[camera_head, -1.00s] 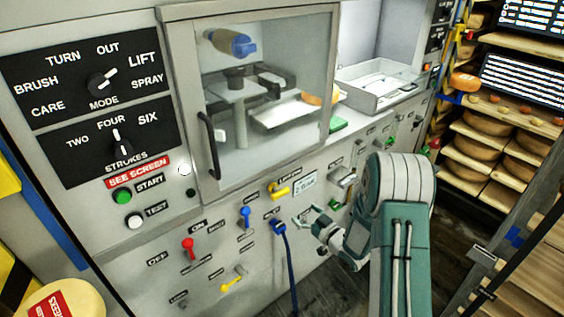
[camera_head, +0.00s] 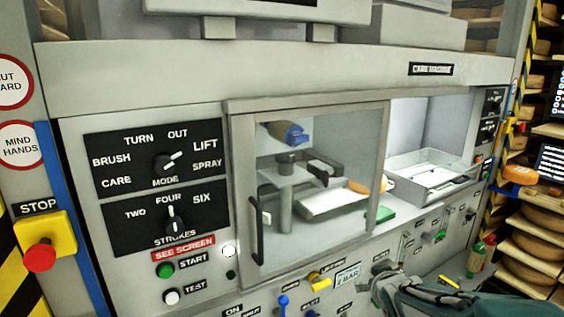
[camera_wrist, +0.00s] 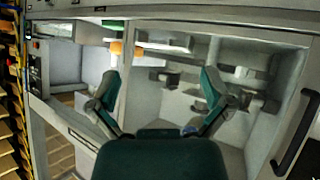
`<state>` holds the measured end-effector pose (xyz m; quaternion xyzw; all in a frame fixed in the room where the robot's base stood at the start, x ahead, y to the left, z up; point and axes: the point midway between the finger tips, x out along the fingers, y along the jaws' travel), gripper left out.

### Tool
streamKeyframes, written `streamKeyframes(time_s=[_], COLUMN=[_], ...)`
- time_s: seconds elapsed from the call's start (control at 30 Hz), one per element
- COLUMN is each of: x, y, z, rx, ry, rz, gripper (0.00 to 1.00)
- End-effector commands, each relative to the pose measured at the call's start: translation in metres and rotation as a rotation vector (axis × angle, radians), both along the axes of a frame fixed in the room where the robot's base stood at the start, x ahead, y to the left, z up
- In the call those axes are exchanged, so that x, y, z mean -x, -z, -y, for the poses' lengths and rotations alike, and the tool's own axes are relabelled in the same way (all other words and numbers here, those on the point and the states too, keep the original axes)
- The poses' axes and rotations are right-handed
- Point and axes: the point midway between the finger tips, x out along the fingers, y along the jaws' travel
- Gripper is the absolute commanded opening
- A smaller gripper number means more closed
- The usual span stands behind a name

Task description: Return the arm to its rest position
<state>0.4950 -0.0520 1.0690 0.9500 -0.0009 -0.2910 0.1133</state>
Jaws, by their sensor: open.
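My gripper (camera_head: 378,284) is at the lower right of the head view, in front of the care machine's lower panel, with my arm reaching in from the right edge. In the wrist view my gripper (camera_wrist: 160,92) is open, its two fingers spread wide with nothing between them. The wrist picture is turned over, and it faces the machine's glass door (camera_wrist: 235,75). In the head view the glass door (camera_head: 330,190) looks closed, with a black handle at its left.
A mode and strokes panel (camera_head: 140,218) is left of the door. A red stop button (camera_head: 40,257) is at far left. An open tray bay (camera_head: 432,180) is right of the door, with an orange cheese piece (camera_head: 375,186) nearby. Cheese shelves (camera_head: 530,245) stand at far right.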

Motion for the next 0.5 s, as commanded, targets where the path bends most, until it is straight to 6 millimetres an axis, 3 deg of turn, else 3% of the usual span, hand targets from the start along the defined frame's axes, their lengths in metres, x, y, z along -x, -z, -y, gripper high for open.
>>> streamKeyframes(time_s=[0.03,0.2,0.5], x=[0.016,0.075,0.189], y=[-0.011,-0.029,-0.039], z=[-0.003,-0.010,-0.037], rx=[-0.004,-0.039,-0.144], ry=[0.021,0.089,0.131], rz=[-0.023,-0.141,-0.363], gripper=[1.00,1.00,1.00])
